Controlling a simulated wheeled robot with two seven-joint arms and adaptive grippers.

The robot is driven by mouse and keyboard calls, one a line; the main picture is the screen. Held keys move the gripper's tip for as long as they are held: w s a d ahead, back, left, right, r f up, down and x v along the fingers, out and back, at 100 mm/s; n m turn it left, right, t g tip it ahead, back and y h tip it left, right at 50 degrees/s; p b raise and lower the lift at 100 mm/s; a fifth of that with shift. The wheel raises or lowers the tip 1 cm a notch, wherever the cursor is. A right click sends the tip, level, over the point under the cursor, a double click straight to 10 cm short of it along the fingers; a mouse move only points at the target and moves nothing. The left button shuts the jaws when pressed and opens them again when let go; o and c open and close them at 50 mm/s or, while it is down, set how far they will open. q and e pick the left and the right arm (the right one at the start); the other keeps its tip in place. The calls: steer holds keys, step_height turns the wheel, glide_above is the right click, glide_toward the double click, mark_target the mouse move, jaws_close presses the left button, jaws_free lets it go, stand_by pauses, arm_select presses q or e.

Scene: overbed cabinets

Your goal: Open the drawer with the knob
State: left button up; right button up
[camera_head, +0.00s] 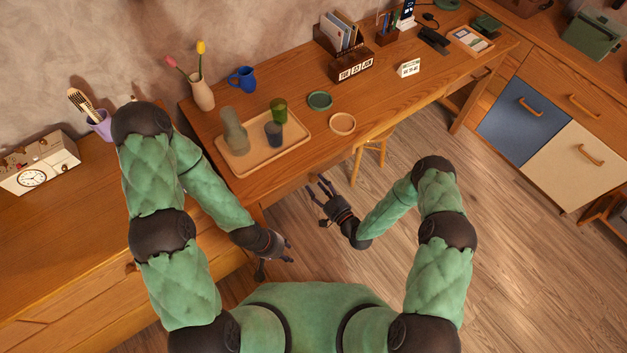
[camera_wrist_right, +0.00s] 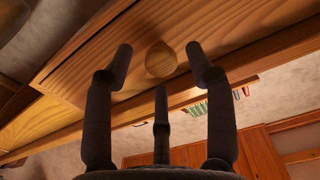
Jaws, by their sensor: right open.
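The drawer (camera_wrist_right: 238,38) has a plain wooden front and shows in the right wrist view. Its round wooden knob (camera_wrist_right: 160,60) sits near the middle of that view. My right gripper (camera_wrist_right: 163,62) is open, with fingers on both sides of the knob and a third finger below it in the picture. I cannot tell whether any finger touches the knob. In the head view my right gripper (camera_head: 321,190) is at the desk's front edge, and the knob is not visible there. My left gripper (camera_head: 276,264) hangs low, empty, with its fingers apart.
The wooden desk (camera_head: 380,100) carries a tray (camera_head: 240,165) with vessels, a vase (camera_head: 202,92), a blue mug (camera_head: 242,78) and small dishes. A stool (camera_head: 372,155) stands under the desk, right of my right gripper. Floor (camera_head: 520,260) to the right is clear.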

mark_target(315, 181)
arm_select(q)
steer(key=shift+f, duration=0.3)
arm_select(e)
steer(key=shift+x, duration=1.55)
jaws_close()
arm_select(q)
steer(key=shift+s+b, duration=0.1)
steer(key=shift+b, duration=0.2)
arm_select(e)
steer(key=shift+f, duration=0.1)
